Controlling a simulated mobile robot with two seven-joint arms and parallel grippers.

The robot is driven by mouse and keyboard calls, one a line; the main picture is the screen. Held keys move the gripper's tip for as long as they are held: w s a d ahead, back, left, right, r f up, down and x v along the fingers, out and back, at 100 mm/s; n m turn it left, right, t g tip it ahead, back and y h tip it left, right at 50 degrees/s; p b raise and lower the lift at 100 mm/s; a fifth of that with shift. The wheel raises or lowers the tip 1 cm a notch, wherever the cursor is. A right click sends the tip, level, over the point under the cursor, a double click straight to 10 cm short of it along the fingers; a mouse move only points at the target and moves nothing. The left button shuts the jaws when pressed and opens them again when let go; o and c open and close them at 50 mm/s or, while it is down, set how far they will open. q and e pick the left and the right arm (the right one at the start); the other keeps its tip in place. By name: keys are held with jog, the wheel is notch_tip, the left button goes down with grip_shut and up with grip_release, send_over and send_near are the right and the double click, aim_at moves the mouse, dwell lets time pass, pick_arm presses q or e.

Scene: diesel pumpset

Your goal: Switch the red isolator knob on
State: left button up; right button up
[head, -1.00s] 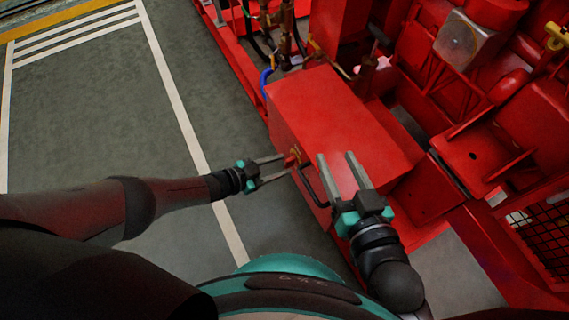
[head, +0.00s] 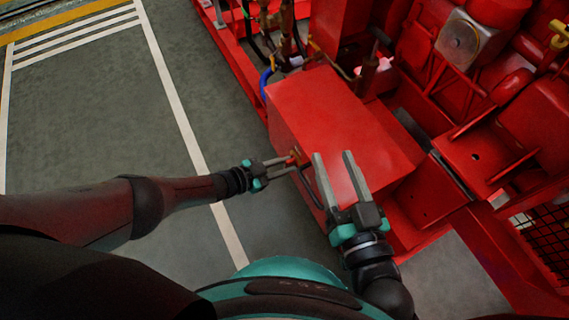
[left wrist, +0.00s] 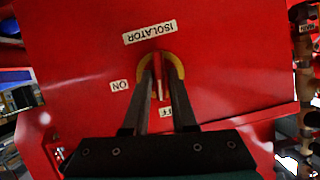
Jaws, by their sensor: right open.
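The red isolator knob (left wrist: 158,82) is on the front of a red box, over a yellow ring (left wrist: 176,66). Its bar stands between the ON label (left wrist: 120,85) and the OFF label (left wrist: 165,112), and points towards OFF. It also shows small in the head view (head: 295,157). My left gripper (head: 289,162) is shut on the knob, one finger on each side of its bar, as the left wrist view (left wrist: 158,72) shows. My right gripper (head: 333,156) is open and empty, above the front edge of the box top.
The red box (head: 320,105) has a dark handle (head: 308,188) on its front, close to both grippers. Red machinery (head: 500,120) and pipes stand behind and right. The grey floor (head: 100,120) at left is clear.

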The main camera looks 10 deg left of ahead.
pick_arm(q)
grip_shut()
dwell(0.5)
jog(key=shift+s+d+f+m+t+y, duration=0.1)
jog(key=shift+m+t+y, duration=0.2)
jog(key=shift+m+t, duration=0.65)
jog(key=shift+s+d+m+t+y, duration=0.1)
jog(key=shift+m+t+y, duration=0.3)
jog(key=shift+m, duration=1.05)
jog(key=shift+o, duration=1.9)
grip_release()
jog(key=shift+s+a, duration=0.1)
